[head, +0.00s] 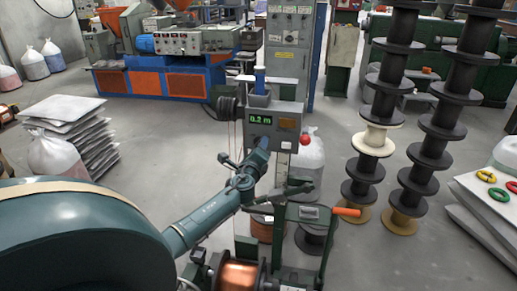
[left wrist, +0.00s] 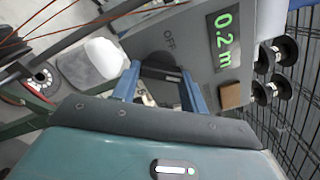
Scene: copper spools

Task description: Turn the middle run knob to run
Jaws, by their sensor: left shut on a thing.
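The grey control box (head: 286,122) stands on the machine in the middle of the head view, with a green display reading 0.2 m. My left gripper (head: 261,148) reaches its front face below the display. In the left wrist view, my left gripper's blue fingers (left wrist: 160,84) are on both sides of the dark run knob (left wrist: 160,64) and shut on it. An OFF label (left wrist: 170,39) shows near the knob. The knob's pointer and any RUN label are hidden or too unclear to read. My right gripper is not in view.
A red button (head: 305,140) is at the box's right edge. A copper spool (head: 238,275) and an orange handle (head: 346,212) are below. Tall stacks of black spools (head: 387,100) stand on the right. White sacks (head: 55,155) and stacked sheets are on the left.

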